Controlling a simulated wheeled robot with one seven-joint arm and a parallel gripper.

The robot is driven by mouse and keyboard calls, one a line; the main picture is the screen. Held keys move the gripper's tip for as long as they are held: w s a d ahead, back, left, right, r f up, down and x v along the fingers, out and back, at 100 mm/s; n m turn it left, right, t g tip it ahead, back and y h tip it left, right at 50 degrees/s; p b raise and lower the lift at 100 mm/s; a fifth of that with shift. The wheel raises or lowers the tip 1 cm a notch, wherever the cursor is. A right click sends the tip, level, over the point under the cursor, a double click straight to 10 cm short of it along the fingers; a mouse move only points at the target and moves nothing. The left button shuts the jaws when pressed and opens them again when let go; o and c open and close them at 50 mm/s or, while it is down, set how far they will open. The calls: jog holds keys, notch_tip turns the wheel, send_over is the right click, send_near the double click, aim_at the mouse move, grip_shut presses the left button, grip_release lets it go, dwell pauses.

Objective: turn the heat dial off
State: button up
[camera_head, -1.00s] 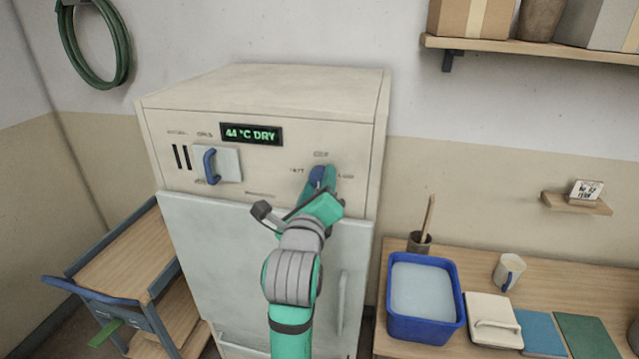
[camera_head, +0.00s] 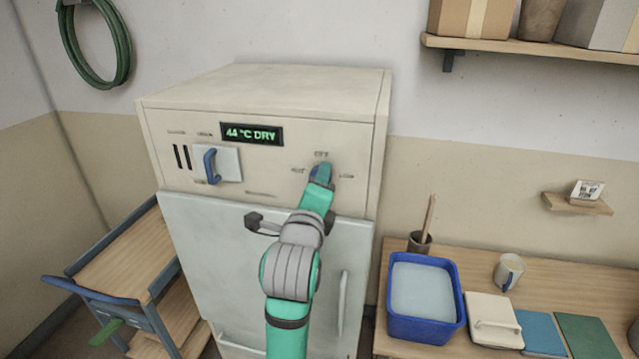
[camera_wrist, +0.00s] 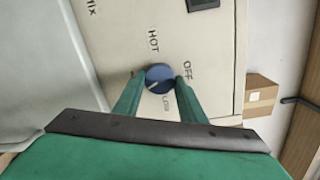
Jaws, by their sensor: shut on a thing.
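The heat dial (camera_wrist: 159,72) is a round blue knob on the upper front panel of a cream cabinet (camera_head: 270,85). In the wrist view my gripper (camera_wrist: 160,80) has one green fingertip on each side of the dial and is shut on it. A short pale mark shows on the dial's lower left; which label it points to is hard to tell. HOT, OFF and LOW are printed around the dial. In the head view OFF is above it, and my gripper (camera_head: 320,180) partly covers the dial. The display (camera_head: 252,134) reads 44 °C DRY.
A blue-handled plate (camera_head: 217,164) is left of the dial on the panel. The cabinet door (camera_head: 215,260) below is closed. A wooden cart (camera_head: 115,250) stands left. The bench at right holds a blue tub (camera_head: 425,325) and a mug (camera_head: 509,270).

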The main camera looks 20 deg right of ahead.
jog(key=shift+w+a+f+n+g+h, duration=0.15)
jog(key=shift+n+h, duration=0.3)
jog(key=shift+n, duration=4.3)
jog(key=shift+a+r+n+g+h, duration=0.1)
jog(key=shift+n+g+h, duration=0.25)
jog(key=shift+n, duration=4.45)
jog(key=shift+w+a+f+n+g+h, duration=0.1)
jog(key=shift+n+h, duration=0.4)
jog(key=shift+n, duration=4.55)
jog(key=o, duration=1.1)
jog(key=shift+c, duration=0.2)
jog(key=v, duration=1.1)
